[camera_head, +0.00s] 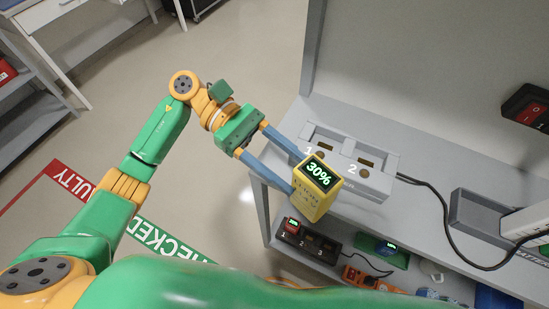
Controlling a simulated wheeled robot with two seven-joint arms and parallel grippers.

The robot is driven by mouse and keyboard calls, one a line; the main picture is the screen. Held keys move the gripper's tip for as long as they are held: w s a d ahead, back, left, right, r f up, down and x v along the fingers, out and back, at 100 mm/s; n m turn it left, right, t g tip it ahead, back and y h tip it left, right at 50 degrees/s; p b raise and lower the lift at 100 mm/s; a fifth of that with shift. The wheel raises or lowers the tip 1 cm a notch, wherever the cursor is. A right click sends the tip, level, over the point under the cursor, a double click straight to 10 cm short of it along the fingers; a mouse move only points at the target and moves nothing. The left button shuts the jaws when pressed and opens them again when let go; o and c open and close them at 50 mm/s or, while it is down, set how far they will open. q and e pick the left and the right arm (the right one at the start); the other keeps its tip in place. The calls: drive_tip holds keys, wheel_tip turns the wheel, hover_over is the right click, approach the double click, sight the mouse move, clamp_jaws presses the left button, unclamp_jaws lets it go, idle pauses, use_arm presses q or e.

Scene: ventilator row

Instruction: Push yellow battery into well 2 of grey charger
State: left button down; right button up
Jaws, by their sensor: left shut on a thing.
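The yellow battery (316,190) has a display reading 30%. My left gripper (297,175) is shut on it, with one blue finger on each side, and holds it in front of the grey charger. The grey charger (376,183) sits on the grey bench, with wells marked 1 and 2. Well 2 (366,162) shows empty, and the part of well 1 (321,145) in view looks empty too. The battery overlaps the charger's front left part in the picture; I cannot tell whether they touch. My right gripper is not in view.
A black cable (440,205) runs from the charger across the bench (415,222) to the right. A grey tray (480,217) stands there. A dark charger (306,242) with numbered wells and a green item (381,250) lie on the lower shelf.

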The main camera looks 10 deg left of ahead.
use_arm(q)
drive_tip(key=s+a+r+n+t+h, duration=0.1)
drive_tip(key=a+r+n+t, duration=0.55)
drive_tip(key=t, duration=0.25)
drive_tip(key=d+f+m+g+y, duration=0.4)
drive_tip(key=f+m+g, duration=0.2)
drive_tip(key=m+g, duration=0.5)
drive_tip(key=g, duration=0.2)
drive_tip(key=shift+w+f+g+y, duration=0.15)
drive_tip(key=shift+f+g+y, duration=0.15)
drive_tip(key=shift+g+y, duration=0.1)
drive_tip(key=shift+m, duration=0.25)
